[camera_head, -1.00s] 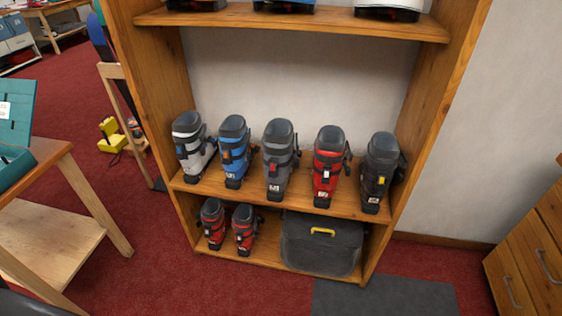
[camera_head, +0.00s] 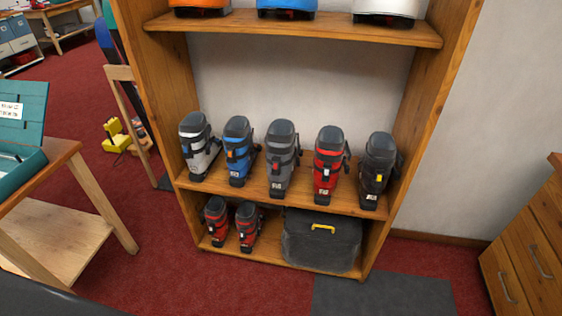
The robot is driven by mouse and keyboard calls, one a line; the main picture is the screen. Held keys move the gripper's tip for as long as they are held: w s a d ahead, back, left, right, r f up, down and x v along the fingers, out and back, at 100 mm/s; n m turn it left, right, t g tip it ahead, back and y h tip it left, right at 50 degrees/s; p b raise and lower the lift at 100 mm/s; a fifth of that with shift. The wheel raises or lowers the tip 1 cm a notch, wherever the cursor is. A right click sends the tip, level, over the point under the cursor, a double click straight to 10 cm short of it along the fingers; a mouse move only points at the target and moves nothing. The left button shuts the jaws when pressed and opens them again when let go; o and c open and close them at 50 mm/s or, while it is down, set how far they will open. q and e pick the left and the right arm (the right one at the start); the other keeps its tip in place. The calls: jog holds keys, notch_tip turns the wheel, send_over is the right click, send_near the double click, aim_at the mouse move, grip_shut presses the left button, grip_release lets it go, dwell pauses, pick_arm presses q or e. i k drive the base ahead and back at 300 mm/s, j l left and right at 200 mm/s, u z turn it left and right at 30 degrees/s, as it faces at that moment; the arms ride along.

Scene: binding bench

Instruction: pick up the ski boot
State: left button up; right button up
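Several ski boots stand upright in a row on the middle shelf of a wooden shelf unit (camera_head: 270,201). From left to right they are a white boot (camera_head: 197,146), a blue boot (camera_head: 237,151), a grey boot (camera_head: 281,160), a red boot (camera_head: 328,165) and a black boot (camera_head: 377,170). Two smaller red boots, one (camera_head: 216,221) left of the other (camera_head: 248,227), stand on the bottom shelf. Neither gripper shows in the view.
A dark case (camera_head: 321,249) with a yellow handle fills the bottom shelf's right side. A wooden table (camera_head: 75,170) with a teal box (camera_head: 24,125) stands left. A drawer cabinet (camera_head: 528,250) stands right. Red carpet (camera_head: 170,275) and a grey mat (camera_head: 385,296) lie clear in front.

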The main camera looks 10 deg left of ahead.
aim_at(280, 138)
jog(key=i+j+z, duration=0.1)
jog(key=z, duration=0.55)
jog(key=i+j+z, duration=0.1)
jog(key=j+z, duration=0.15)
jog(key=j, duration=0.2)
jog(key=j+z, duration=0.2)
jog(key=j, duration=0.3)
jog(key=i+j, duration=0.1)
jog(key=j, duration=0.35)
jog(key=j+z, duration=0.15)
jog(key=j, duration=0.35)
jog(key=i, duration=0.05)
